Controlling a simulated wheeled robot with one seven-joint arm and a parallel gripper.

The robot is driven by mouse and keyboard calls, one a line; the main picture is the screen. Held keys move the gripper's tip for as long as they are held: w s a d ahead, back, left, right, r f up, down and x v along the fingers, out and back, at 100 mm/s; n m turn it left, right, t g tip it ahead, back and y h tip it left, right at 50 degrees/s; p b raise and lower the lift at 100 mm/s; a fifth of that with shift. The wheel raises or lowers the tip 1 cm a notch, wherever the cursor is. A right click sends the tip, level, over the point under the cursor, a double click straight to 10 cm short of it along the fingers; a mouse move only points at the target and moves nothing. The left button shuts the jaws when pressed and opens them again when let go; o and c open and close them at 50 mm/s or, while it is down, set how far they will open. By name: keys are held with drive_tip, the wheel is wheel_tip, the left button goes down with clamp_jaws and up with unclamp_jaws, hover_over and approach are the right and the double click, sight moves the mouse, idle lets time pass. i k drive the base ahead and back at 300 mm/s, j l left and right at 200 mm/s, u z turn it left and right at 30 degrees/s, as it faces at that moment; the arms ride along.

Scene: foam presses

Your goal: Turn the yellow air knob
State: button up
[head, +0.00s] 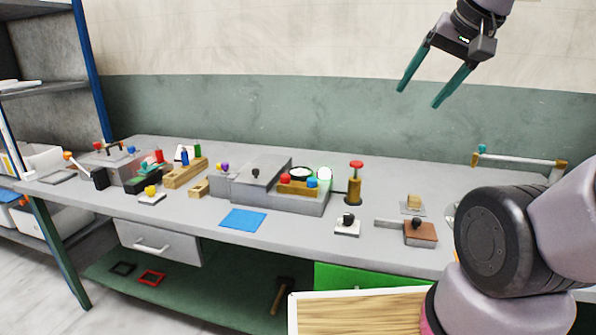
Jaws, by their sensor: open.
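The yellow knob (150,190) sits on a small white base at the front left of the grey workbench (200,212). It is small in the head view, so its turn angle cannot be told. My gripper (420,97) is at the upper right, high above the bench in front of the wall. Its two teal fingers are spread apart with nothing between them. It is far to the right of the yellow knob and touches nothing.
A grey press unit (262,180) with red and blue buttons stands mid-bench. A red-topped post (355,182) and a brown block (420,233) stand to its right. Wooden blocks (184,172) are behind the knob. A blue mat (243,220) lies flat at the front. A drawer (158,243) hangs below.

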sight(150, 191)
drive_tip(key=u, duration=1.3)
drive_tip(key=z, duration=0.45)
drive_tip(key=i+j+z, duration=0.25)
drive_tip(key=j+z, duration=0.2)
drive_tip(key=j, duration=0.25)
drive_tip(key=i+j+z, duration=0.35)
drive_tip(key=j, duration=0.9)
drive_tip(key=i+j, duration=0.15)
drive_tip(key=j, duration=0.9)
drive_tip(key=i+j+z, duration=0.15)
drive_tip(key=j, duration=0.9)
